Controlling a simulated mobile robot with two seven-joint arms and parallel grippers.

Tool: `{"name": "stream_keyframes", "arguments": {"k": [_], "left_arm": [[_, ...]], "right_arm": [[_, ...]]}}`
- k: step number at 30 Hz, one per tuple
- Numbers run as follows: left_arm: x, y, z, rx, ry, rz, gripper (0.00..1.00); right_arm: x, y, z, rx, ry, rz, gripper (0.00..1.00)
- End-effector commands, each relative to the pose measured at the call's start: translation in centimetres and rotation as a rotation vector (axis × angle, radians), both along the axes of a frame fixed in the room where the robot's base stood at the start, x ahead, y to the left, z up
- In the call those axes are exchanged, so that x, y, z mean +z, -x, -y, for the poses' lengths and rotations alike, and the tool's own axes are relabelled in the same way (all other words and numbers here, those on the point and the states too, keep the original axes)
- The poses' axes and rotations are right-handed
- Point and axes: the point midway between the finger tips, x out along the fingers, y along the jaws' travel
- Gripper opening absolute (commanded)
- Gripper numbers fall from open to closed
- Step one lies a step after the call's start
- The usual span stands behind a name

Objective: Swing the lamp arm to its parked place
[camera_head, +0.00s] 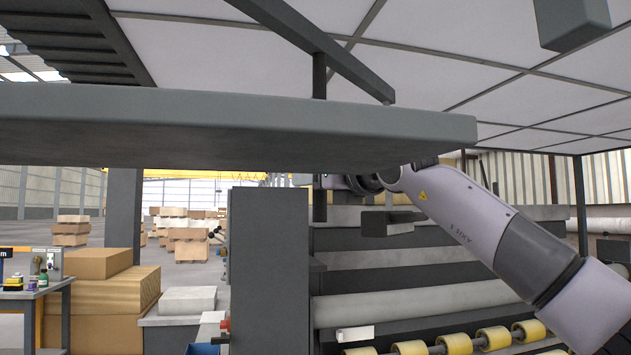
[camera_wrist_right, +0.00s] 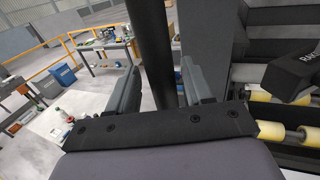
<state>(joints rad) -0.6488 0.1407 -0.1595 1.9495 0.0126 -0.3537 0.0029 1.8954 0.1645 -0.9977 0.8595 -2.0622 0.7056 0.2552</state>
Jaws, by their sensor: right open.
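A grey beam (camera_head: 315,40) slopes across the top of the head view, and a dark upright post (camera_head: 320,76) drops from it. These look like the lamp arm and its handle, though I cannot be sure. A long grey panel (camera_head: 240,125) in front hides part of the post. My right gripper (camera_wrist_right: 158,66) is open, with a dark post (camera_wrist_right: 152,40) standing between its fingers in the wrist view; I cannot tell if they touch it. In the head view my right arm reaches in from the right and its gripper is mostly hidden behind the panel. My left gripper is out of view.
A dark cabinet (camera_head: 268,270) stands below the panel. Yellow rollers (camera_head: 458,343) lie at the lower right. A dark lettered box (camera_wrist_right: 293,75) is right of the gripper in the wrist view. Cardboard-coloured blocks (camera_head: 105,295) and a workbench (camera_head: 40,290) stand at left.

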Motion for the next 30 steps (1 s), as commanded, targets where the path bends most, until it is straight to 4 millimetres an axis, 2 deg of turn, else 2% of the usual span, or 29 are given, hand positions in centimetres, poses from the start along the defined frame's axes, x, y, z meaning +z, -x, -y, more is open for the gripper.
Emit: {"name": "stream_keyframes", "arguments": {"k": [1, 6, 15, 30], "left_arm": [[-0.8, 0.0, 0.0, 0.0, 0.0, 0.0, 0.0], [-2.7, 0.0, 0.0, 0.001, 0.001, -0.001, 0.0], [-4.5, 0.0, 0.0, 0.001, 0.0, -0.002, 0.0], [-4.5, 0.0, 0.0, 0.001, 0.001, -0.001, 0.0]], "right_arm": [[-0.3, 0.5, 0.3, 0.001, 0.0, 0.004, 0.51], [-0.4, 2.4, 1.4, 0.0, 0.0, 0.006, 0.51], [-0.1, 5.3, 2.8, 0.002, 0.001, 0.005, 0.51], [0.0, 5.6, 3.0, 0.002, 0.0, 0.004, 0.51]]}}
